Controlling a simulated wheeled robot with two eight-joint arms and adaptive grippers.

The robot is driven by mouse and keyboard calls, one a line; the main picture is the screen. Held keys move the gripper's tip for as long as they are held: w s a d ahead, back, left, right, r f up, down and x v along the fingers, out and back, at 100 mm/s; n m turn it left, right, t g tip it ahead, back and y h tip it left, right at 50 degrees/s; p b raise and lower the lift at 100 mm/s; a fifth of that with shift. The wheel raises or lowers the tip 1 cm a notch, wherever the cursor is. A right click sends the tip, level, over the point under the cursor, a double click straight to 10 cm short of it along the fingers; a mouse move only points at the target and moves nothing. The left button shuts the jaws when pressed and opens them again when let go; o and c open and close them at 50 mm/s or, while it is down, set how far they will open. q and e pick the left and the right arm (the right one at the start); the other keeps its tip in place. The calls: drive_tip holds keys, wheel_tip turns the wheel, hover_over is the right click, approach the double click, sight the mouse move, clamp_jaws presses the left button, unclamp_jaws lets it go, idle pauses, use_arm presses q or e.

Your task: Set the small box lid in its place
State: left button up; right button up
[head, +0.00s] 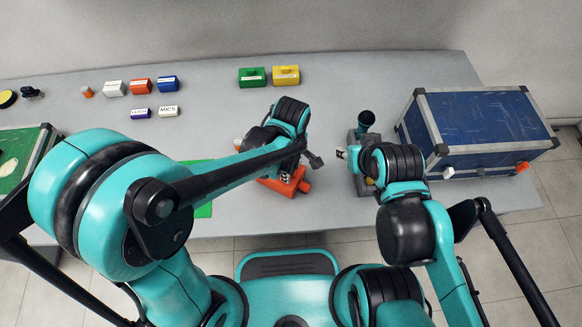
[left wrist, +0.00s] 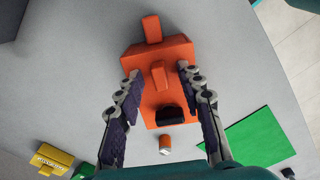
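I cannot tell for certain which piece is the small box lid. An orange piece with raised blocks and a black part (left wrist: 160,50) lies on the grey table under my left gripper; it also shows in the head view (head: 288,187). My left gripper (left wrist: 160,76) is open, with one finger on either side of the orange piece, and no clear grip shows. In the head view the left gripper (head: 299,160) is partly hidden by its own arm. My right gripper (head: 343,153) is at a grey stand with a dark knob (head: 366,119); its fingers are mostly hidden.
Green (head: 252,77) and yellow (head: 286,75) boxes stand at the back. White (head: 115,88), red (head: 140,86) and blue (head: 168,83) boxes stand left of them. A large blue case (head: 485,125) fills the right. A green mat (head: 203,210) lies near the front.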

use_arm(q)
drive_tip(key=shift+r, duration=0.15)
wheel_tip(320, 180, up, 12)
idle(0.3)
idle(0.4)
drive_tip(key=s+a+m+t, duration=0.3)
drive_tip(key=a+m+t, duration=0.4)
drive_tip(key=a, duration=1.4)
drive_tip(key=r+m, duration=0.1)
drive_tip(key=m, duration=0.3)
